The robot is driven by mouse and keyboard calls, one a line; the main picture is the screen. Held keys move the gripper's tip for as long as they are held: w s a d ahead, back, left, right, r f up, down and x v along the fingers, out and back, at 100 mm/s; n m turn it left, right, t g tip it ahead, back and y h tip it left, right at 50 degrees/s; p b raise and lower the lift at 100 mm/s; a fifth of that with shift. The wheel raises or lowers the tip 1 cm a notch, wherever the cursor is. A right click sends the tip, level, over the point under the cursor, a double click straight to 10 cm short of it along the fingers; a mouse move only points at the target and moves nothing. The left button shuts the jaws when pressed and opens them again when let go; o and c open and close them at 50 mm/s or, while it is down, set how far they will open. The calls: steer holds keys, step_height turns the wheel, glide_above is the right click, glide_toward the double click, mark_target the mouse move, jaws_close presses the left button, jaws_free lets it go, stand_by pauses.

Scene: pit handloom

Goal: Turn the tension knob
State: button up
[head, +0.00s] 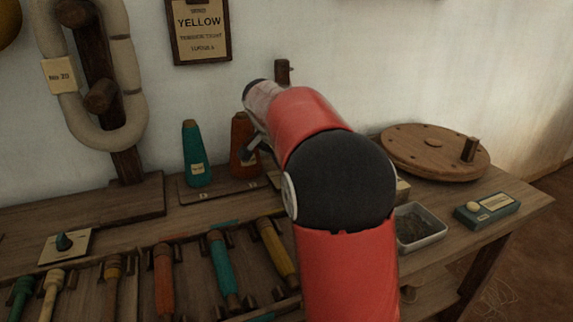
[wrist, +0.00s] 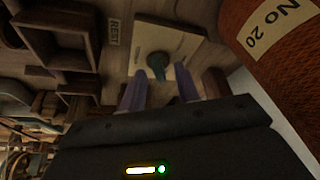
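In the wrist view a small dark teal knob (wrist: 157,64) stands on a cream square plate (wrist: 185,42). My gripper (wrist: 160,90) is open, its two purplish fingers pointing at the plate, one on each side of the knob in the picture. I cannot tell whether they touch it. In the head view my red and black arm hides the fingertips and most of what lies beyond. A similar dark knob (head: 65,242) on a cream plate (head: 80,247) sits at the bench's left; no label naming either knob is readable.
An orange cone (head: 243,142) marked No 20 stands close to my gripper, large in the wrist view (wrist: 285,35). A teal cone (head: 196,155) stands left of it. Several coloured bobbins (head: 222,265) lie in front. A round wooden disc (head: 435,150), grey tray (head: 420,226) and blue box (head: 487,211) are right.

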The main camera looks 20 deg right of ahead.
steer(key=p+v, duration=0.1)
steer(key=v, duration=0.6)
steer(key=shift+a+r, duration=0.2)
steer(key=shift+r, duration=0.15)
steer(key=shift+s, duration=0.1)
